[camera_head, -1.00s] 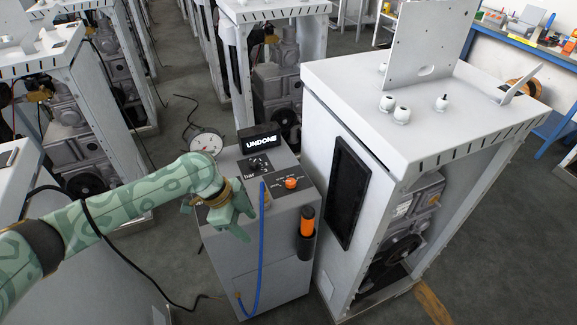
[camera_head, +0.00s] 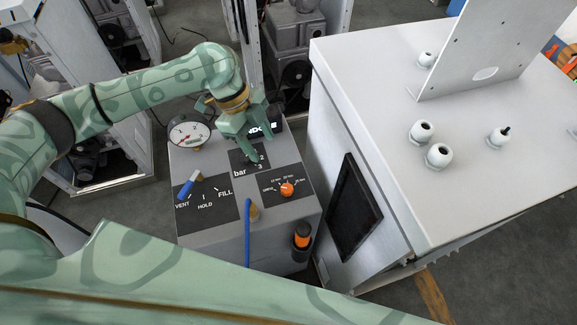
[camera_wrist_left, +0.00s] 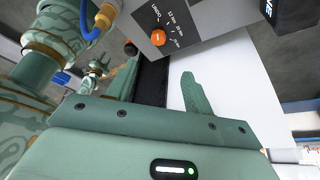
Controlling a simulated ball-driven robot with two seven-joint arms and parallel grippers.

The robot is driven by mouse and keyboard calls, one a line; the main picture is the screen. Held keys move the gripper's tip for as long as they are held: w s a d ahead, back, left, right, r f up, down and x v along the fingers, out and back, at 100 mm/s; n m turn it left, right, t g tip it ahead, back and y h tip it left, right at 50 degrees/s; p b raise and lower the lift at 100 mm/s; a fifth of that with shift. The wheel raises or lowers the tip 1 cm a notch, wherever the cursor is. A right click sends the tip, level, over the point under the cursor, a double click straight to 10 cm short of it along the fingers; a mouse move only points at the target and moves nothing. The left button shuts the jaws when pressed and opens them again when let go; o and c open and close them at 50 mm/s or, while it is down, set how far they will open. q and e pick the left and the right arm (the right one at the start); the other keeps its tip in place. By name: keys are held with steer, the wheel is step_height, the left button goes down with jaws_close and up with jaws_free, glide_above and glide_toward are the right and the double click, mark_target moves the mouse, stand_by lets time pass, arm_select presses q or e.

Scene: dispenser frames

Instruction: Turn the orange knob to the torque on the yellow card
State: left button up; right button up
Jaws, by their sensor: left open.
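The orange knob (camera_head: 287,189) is on a black dial plate with Nm marks, on top of the grey cabinet (camera_head: 205,240). It shows in the left wrist view (camera_wrist_left: 158,37) with a white mark; I cannot tell which label it points at. My left gripper (camera_head: 248,152) is open and empty, beyond and left of the knob and apart from it, over the bar plate. One finger (camera_wrist_left: 195,95) shows in the left wrist view. I see no yellow card. The display (camera_head: 262,128) is partly hidden by the gripper. I cannot make out my right gripper.
A vent-hold-fill lever (camera_head: 188,187) and a pressure gauge (camera_head: 189,132) are left of the knob. A blue hose (camera_head: 248,235) and an orange-topped tool in a holder (camera_head: 302,237) are at the near side. A tall white cabinet (camera_head: 385,120) stands close on the right.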

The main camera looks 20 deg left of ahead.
arm_select(q)
steer(key=b, duration=0.1)
glide_toward(286, 188)
steer(key=b+x, duration=0.2)
steer(key=x, duration=0.5)
steer(key=shift+w, duration=0.1)
steer(key=shift+d+f, duration=0.2)
steer(key=shift+f, duration=0.4)
arm_select(e)
steer(key=s+f, duration=0.1)
steer(key=f, duration=0.1)
steer(key=s+f, duration=0.1)
steer(key=shift+s+a+f, duration=0.1)
steer(key=shift+a+f, duration=0.05)
steer(key=shift+f, duration=0.2)
arm_select(q)
steer(key=c, duration=1)
arm_select(e)
steer(key=shift+s, duration=0.15)
